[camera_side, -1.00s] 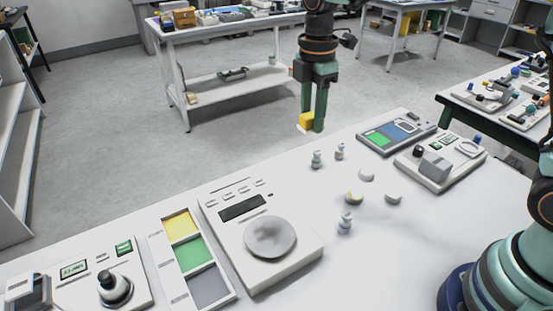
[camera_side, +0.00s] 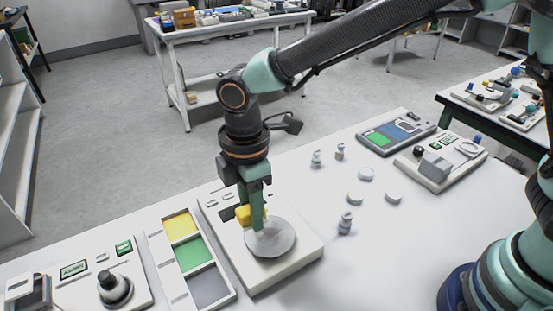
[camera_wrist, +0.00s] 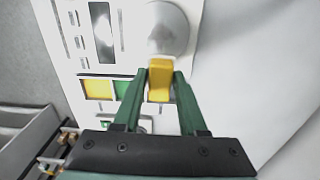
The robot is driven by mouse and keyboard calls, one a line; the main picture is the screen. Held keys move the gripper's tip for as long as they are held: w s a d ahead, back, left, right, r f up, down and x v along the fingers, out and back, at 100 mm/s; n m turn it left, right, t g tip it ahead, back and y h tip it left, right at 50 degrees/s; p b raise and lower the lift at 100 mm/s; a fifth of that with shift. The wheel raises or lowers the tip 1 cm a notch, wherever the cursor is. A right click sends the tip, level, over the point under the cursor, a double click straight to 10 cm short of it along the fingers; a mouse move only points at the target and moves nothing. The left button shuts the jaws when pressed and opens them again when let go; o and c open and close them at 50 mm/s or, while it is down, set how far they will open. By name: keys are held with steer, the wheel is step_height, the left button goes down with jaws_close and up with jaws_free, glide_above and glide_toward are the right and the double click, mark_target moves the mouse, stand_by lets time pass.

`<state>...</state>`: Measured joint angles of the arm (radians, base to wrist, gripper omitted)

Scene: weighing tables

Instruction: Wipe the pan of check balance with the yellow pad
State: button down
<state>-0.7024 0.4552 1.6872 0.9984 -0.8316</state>
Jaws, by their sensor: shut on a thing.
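My gripper (camera_side: 254,226) is shut on the yellow pad (camera_side: 243,215). In the side view it points down over the far left part of a round grey pan (camera_side: 275,240) on a white balance (camera_side: 292,273). In the wrist view the pad (camera_wrist: 160,80) sits between both green fingertips (camera_wrist: 161,75), close to the near edge of the shiny pan (camera_wrist: 168,30). The pan holds no weight. I cannot tell whether the pad touches the pan. The balance's name is not readable, and my gripper hides part of its keys.
A tray (camera_side: 153,250) with yellow, green and grey sections lies left of the balance. A device with a dark knob-shaped weight (camera_side: 113,289) stands further left. Several small weights and discs (camera_side: 345,223) stand to the right, before another balance (camera_side: 455,172) bearing a grey block.

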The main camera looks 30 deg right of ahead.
mark_target(252, 242)
steer(key=shift+d+f, duration=0.1)
steer(key=shift+f, duration=3.1)
steer(key=shift+d+f, duration=0.25)
steer(key=shift+d, duration=3.15)
steer(key=shift+a, duration=3.55)
steer(key=shift+w+d, duration=0.2)
steer(key=shift+w, duration=0.15)
steer(key=shift+s+d, duration=0.1)
steer(key=shift+d, duration=3.4)
steer(key=shift+a, duration=3.55)
steer(key=shift+a+r, duration=0.1)
steer(key=shift+r, duration=3.95)
